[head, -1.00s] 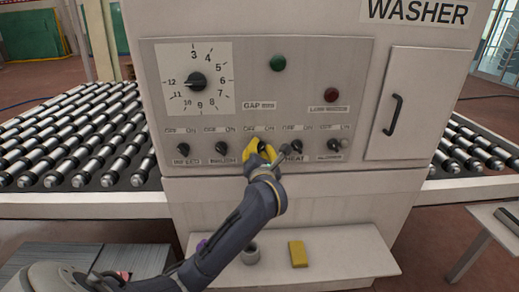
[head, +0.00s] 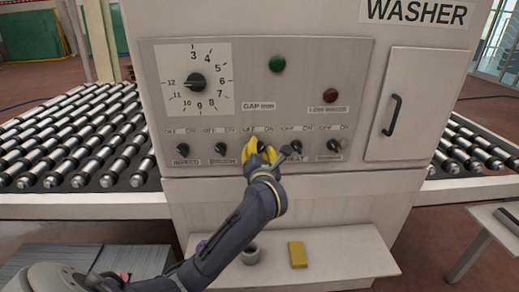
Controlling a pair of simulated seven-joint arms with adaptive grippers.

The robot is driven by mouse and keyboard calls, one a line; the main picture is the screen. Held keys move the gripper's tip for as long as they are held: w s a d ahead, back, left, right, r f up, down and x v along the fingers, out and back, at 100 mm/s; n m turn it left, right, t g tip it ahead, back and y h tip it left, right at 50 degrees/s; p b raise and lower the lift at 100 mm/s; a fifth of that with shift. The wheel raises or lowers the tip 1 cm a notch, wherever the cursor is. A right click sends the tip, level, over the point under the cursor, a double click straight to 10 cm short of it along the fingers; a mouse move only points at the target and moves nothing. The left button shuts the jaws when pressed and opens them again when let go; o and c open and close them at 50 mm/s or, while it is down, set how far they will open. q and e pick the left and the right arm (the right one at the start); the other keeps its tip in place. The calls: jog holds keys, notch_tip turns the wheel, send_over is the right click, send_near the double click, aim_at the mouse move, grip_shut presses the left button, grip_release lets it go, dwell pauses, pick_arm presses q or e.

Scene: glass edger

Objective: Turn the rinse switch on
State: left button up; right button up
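The washer's front panel (head: 300,115) holds a row of black rotary switches, each with OFF and ON marked above it. The middle switch (head: 263,146) sits between the two left of it and the heat switch (head: 296,146). My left gripper (head: 259,154), with yellow fingers, is at the middle switch, its fingers around or against the knob. The label under this switch is hidden by the gripper, and the knob is partly covered, so its pointing direction is unclear. Whether the fingers are closed on the knob cannot be told. My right gripper is not in view.
Infeed (head: 182,149) and blower (head: 333,145) switches end the row. Above are a gap dial (head: 196,82), a green lamp (head: 278,64) and a red lamp (head: 330,95). A yellow block (head: 298,254) and a grey cup (head: 250,254) stand on the shelf below.

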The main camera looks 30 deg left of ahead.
pick_arm(q)
jog(key=v, duration=1.1)
jog(key=shift+s+d, duration=0.15)
jog(key=shift+s, duration=0.2)
